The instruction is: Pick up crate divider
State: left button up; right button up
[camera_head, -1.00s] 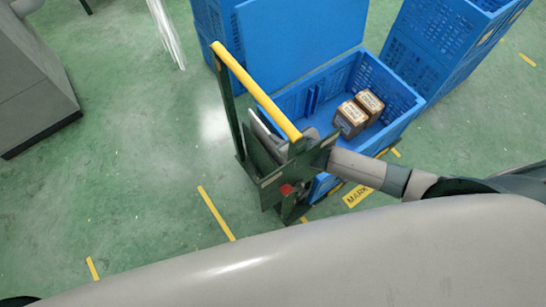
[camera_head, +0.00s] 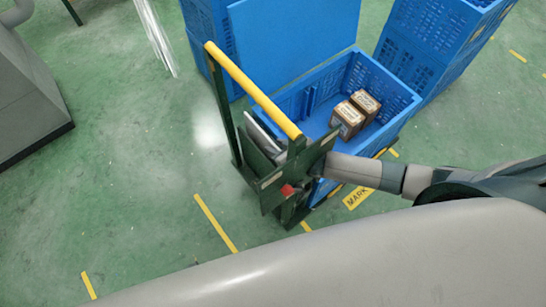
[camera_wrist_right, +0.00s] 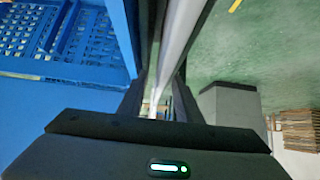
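A flat blue panel (camera_head: 292,38), which may be the crate divider, stands upright behind the open blue crate (camera_head: 405,105) in the head view. I cannot tell for sure which part is the divider. My right gripper (camera_head: 258,135) is in front of the crate, beside the yellow trolley handle and apart from the panel. In the right wrist view its dark fingers (camera_wrist_right: 160,98) are spread apart, with a pale strip between them that I cannot identify. I see no divider held. My left gripper is not in view.
A yellow trolley handle (camera_head: 250,88) on a dark green frame is close to my right gripper. Two brown packages (camera_head: 348,120) sit in the crate. Stacked blue crates (camera_head: 432,45) stand behind at right. A grey cabinet (camera_head: 28,90) stands at left. Green floor between is clear.

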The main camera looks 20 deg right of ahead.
aim_at(268, 143)
jog(key=shift+w+a+f, duration=0.1)
jog(key=shift+w, duration=0.1)
jog(key=shift+w+a+f, duration=0.2)
jog(key=shift+w+f, duration=0.1)
jog(key=shift+w, duration=0.25)
jog(key=shift+x, duration=1.85)
jog(key=shift+c, duration=0.7)
grip_shut()
jog(key=shift+w, duration=0.1)
